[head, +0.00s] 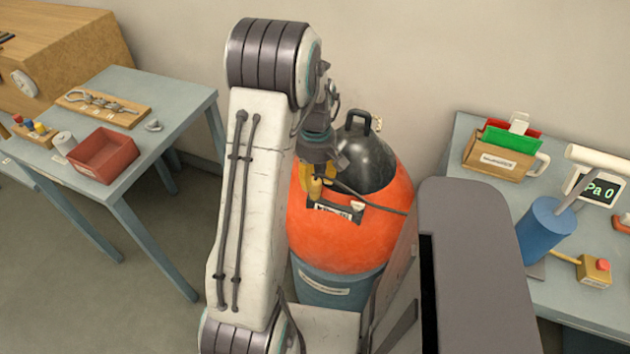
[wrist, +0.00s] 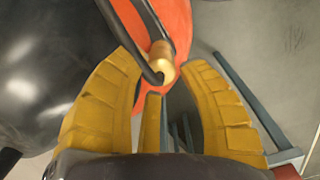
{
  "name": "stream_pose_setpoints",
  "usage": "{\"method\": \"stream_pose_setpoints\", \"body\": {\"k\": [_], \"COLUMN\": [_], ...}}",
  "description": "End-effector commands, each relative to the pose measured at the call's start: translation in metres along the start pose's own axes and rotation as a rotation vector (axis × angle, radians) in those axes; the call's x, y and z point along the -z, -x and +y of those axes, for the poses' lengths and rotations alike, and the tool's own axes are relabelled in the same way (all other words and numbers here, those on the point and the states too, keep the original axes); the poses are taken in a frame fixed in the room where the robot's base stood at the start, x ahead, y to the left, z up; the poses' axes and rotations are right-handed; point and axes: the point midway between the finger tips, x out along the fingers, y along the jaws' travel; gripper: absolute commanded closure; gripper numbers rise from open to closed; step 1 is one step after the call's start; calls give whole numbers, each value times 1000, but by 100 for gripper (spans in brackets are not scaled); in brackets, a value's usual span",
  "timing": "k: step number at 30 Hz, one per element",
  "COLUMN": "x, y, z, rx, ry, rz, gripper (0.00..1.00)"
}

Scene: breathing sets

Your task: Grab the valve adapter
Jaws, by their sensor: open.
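A short brass-coloured fitting (wrist: 162,62), which looks like the valve adapter, shows in the wrist view against an orange surface, with a dark curved hose or bar running to it. My gripper (wrist: 155,66) has its yellow fingers spread on both sides of the fitting, with gaps visible, so it is open and not holding it. In the head view my gripper (head: 318,172) is over the front of the orange diving set (head: 345,235), beside its black dome (head: 366,160). The fitting is hard to tell from the yellow fingers there.
The orange set stands on a blue-grey drum (head: 335,290). A table at left holds a red bin (head: 104,156) and a wooden board (head: 102,108). A table at right holds a file box (head: 500,160), a blue cylinder (head: 546,230) and a Pa display (head: 597,188). Floor shows at lower left.

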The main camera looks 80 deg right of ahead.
Motion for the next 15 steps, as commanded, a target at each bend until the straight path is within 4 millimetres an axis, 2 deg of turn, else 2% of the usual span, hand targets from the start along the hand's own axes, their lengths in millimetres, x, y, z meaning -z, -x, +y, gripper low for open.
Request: {"method": "stream_pose_setpoints", "body": {"k": [15], "x": [-1], "y": [-29], "z": [-1], "rx": [0], "ry": [0], "rz": [0], "gripper": [63]}}
